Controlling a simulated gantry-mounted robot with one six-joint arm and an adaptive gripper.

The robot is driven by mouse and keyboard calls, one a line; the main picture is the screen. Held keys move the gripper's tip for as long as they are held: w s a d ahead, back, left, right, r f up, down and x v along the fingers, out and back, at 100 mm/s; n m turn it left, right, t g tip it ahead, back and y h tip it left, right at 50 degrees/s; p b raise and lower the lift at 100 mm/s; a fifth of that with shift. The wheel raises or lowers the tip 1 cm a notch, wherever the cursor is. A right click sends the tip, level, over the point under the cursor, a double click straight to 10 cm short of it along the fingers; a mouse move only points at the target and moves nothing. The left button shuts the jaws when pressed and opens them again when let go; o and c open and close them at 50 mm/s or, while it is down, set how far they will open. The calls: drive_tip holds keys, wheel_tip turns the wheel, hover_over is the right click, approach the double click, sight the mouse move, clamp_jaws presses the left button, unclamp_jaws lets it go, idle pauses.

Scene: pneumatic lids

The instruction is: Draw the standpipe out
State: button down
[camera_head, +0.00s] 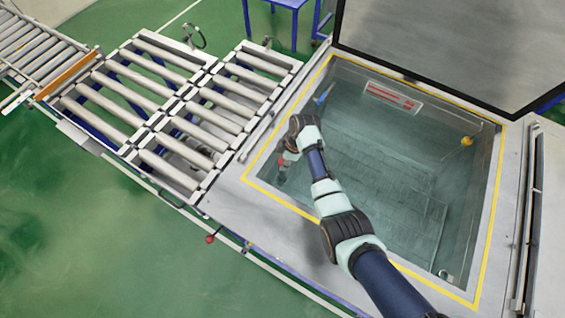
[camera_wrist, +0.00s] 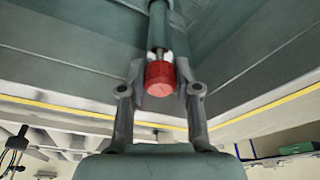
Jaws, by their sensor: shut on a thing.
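The standpipe is a grey-green pipe with a red top end (camera_wrist: 160,80). In the head view its red part (camera_head: 282,162) shows at the left inner side of the tank. My gripper (camera_wrist: 160,72) is shut on the red end, one finger on each side. In the head view my gripper (camera_head: 287,157) is over the tank's left side, at the end of my arm. The pipe (camera_wrist: 164,22) runs away from the red end into the tank. Its lower end is hard to make out, so I cannot tell whether it is seated.
Roller conveyors (camera_head: 175,110) stand to the left.

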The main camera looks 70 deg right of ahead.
drive_tip(key=shift+w+p+v, duration=0.2)
drive_tip(key=shift+p+v, duration=0.7)
drive_tip(key=shift+v, duration=0.05)
drive_tip(key=shift+w+p+v, duration=0.25)
drive_tip(key=shift+p+v, duration=0.6)
drive_tip(key=shift+v, duration=0.15)
drive_tip(key=shift+a+r, duration=0.1)
drive_tip(key=shift+a, duration=0.05)
